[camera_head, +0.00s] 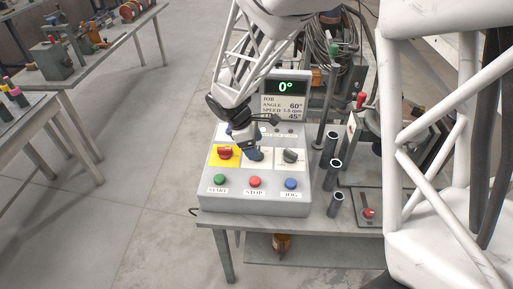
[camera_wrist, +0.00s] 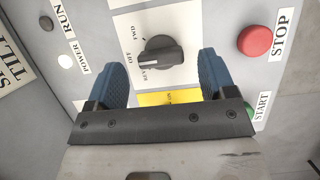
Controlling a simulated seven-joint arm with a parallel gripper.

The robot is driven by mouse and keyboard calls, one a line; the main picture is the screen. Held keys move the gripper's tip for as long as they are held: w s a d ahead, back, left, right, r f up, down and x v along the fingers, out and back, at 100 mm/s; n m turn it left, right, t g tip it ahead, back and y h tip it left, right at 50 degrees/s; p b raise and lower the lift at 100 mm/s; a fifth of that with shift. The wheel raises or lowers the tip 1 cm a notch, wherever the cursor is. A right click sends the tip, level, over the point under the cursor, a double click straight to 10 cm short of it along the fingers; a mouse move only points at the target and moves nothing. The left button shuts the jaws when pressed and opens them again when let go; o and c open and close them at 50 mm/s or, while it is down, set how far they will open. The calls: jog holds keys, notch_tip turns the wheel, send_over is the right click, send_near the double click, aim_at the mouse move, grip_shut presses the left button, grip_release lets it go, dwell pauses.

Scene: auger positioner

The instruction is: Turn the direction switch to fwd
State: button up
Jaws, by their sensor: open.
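The direction switch (camera_wrist: 162,57) is a dark knob on a white plate (camera_wrist: 190,20) with the labels FWD, OFF and REV, seen in the wrist view. Its white mark points left, towards OFF. My gripper (camera_wrist: 163,66) is open, with one blue finger pad on either side of the knob and a visible gap on each side. I cannot tell how deep the fingertips reach. In the head view my gripper (camera_head: 248,152) is over the middle of the sloped control panel (camera_head: 237,198) and hides the direction switch.
A red switch on a yellow plate (camera_head: 225,154) and another dark knob (camera_head: 291,156) flank my gripper. The START (camera_head: 219,180), STOP (camera_head: 255,182) and JOG (camera_head: 291,184) buttons line the front. The display (camera_head: 286,88) behind reads 0°. Dark tubes (camera_head: 330,146) stand at right.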

jog(key=shift+x, duration=0.9)
jog(key=shift+c, duration=0.2)
jog(key=c, duration=0.9)
jog(key=shift+m, duration=0.4)
jog(key=m+g, duration=0.1)
jog(key=m, duration=0.2)
jog(key=shift+w+g, duration=0.1)
jog(key=shift+g, duration=0.2)
jog(key=m, duration=0.2)
jog(key=m+g+y, duration=0.1)
jog(key=m, duration=0.2)
jog(key=shift+g, duration=0.3)
